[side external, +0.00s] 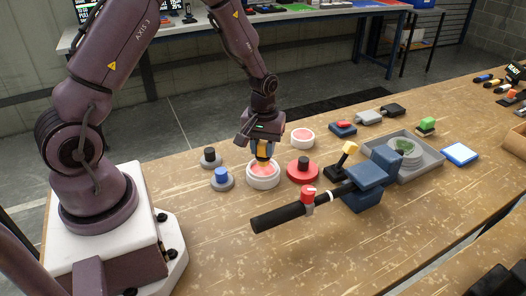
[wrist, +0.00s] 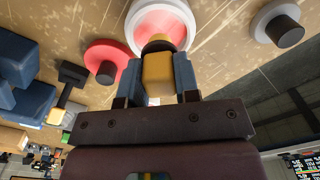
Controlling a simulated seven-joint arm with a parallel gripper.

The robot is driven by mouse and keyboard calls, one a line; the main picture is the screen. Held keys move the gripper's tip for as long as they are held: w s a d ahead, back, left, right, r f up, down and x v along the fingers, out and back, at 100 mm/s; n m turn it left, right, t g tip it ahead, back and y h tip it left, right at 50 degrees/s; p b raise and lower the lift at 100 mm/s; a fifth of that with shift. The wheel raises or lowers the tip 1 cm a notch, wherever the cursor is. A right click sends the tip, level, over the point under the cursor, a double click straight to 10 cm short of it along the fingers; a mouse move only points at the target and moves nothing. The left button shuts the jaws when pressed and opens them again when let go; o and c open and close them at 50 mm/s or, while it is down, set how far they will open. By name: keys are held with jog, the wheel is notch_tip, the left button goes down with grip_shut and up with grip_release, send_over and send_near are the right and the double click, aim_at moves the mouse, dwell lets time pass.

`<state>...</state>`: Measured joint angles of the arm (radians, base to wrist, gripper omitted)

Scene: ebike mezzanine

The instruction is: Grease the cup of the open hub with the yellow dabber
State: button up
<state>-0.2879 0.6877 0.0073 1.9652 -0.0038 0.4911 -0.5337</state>
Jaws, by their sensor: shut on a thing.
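My gripper (side external: 263,149) is shut on the yellow dabber (wrist: 158,76), which points down. The dabber is over a round white-rimmed tub (side external: 263,183) with a pink-red inside, also in the wrist view (wrist: 187,14). A second white-rimmed pink round piece (side external: 303,136) stands behind to the right. Which piece is the open hub is not clear from the pictures.
A red disc with a black knob (side external: 303,171) is close right. Grey discs with a black knob (side external: 208,157) and blue knob (side external: 221,177) stand left. A blue vise (side external: 365,178) with a long black bar and a grey tray (side external: 428,165) are further right. Front-left wood is clear.

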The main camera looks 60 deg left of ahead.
jog(key=shift+r, duration=2.5)
jog(key=shift+s+d+m, duration=0.1)
jog(key=shift+s+m, duration=0.15)
jog(key=shift+m, duration=0.55)
jog(key=d+r+m, duration=0.6)
jog(key=d+m, duration=0.2)
jog(key=d, duration=0.2)
jog(key=shift+d, duration=0.4)
